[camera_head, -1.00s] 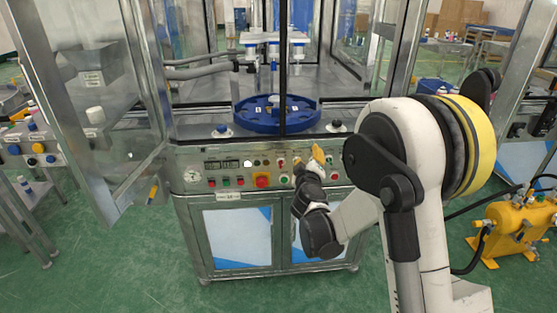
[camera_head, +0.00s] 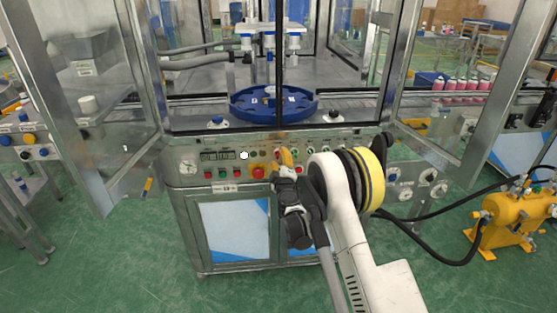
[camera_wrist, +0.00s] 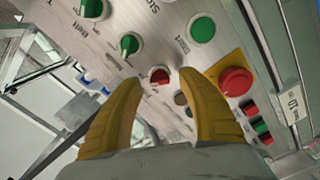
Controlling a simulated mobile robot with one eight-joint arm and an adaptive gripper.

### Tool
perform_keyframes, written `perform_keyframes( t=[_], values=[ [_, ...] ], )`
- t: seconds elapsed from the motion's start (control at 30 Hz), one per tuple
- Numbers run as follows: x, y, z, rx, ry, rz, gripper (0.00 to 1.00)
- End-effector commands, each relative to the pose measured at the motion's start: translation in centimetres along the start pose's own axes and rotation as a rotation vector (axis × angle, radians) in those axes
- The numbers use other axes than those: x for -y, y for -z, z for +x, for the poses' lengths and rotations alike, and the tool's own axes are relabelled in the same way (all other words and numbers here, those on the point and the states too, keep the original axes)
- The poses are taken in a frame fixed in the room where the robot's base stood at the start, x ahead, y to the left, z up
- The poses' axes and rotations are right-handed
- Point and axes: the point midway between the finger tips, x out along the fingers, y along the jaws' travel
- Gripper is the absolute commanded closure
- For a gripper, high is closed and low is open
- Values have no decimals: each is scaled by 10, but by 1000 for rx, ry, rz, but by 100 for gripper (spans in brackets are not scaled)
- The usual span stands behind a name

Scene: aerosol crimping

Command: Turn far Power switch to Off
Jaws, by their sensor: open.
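The machine's control panel (camera_head: 215,170) runs along its front. My gripper (camera_head: 284,157) has its yellow fingers at the middle of this panel in the head view, covering some controls. Green rotary knobs (camera_wrist: 130,43) and (camera_wrist: 92,9) lie further up and left. No Power label is readable, so I cannot tell which knob is the far Power switch. Contact with the red knob cannot be told.
A red mushroom button (camera_wrist: 236,81) on a yellow plate sits close right of the fingers, with a green Start button (camera_wrist: 202,29) above. Small red and green buttons are at far right. A blue turntable (camera_head: 272,103) sits above the panel. Open glass doors flank the machine.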

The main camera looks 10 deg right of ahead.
Motion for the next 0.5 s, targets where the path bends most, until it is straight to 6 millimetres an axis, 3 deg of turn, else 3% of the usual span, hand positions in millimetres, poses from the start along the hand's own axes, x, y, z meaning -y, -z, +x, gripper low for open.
perform_keyframes(
  t=[0.2, 0.47, 0.5],
  values=[
    [0, 0, 19, 0, 0, 0, 53],
    [0, 0, 21, 0, 0, 0, 53],
    [0, 0, 21, 0, 0, 0, 57]
  ],
)
